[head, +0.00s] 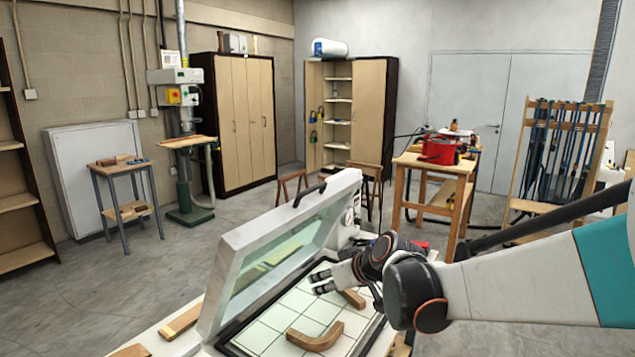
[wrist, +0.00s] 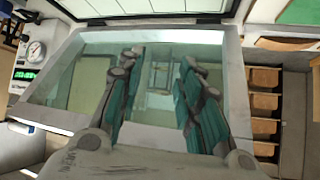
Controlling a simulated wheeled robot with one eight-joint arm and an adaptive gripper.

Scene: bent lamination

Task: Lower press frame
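The press frame (head: 240,245) is a grey metal frame around a clear greenish sheet. In the head view it stands raised and tilted over the press bed (head: 262,338), with a black handle (head: 310,191) on its upper edge. In the wrist view the frame (wrist: 237,85) and its sheet fill the middle, behind my fingers. My gripper (head: 323,281) is over the bed on the frame's right side. In the wrist view my gripper (wrist: 160,66) has its two fingers apart with nothing between them. I cannot tell whether a finger touches the sheet.
A bent wooden piece (head: 316,338) lies on the white gridded bed, and another (head: 352,299) lies near my gripper. A gauge (wrist: 35,51) with a green display is at the left in the wrist view. Wooden blocks (wrist: 264,103) sit at its right. Open floor (head: 130,285) lies left.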

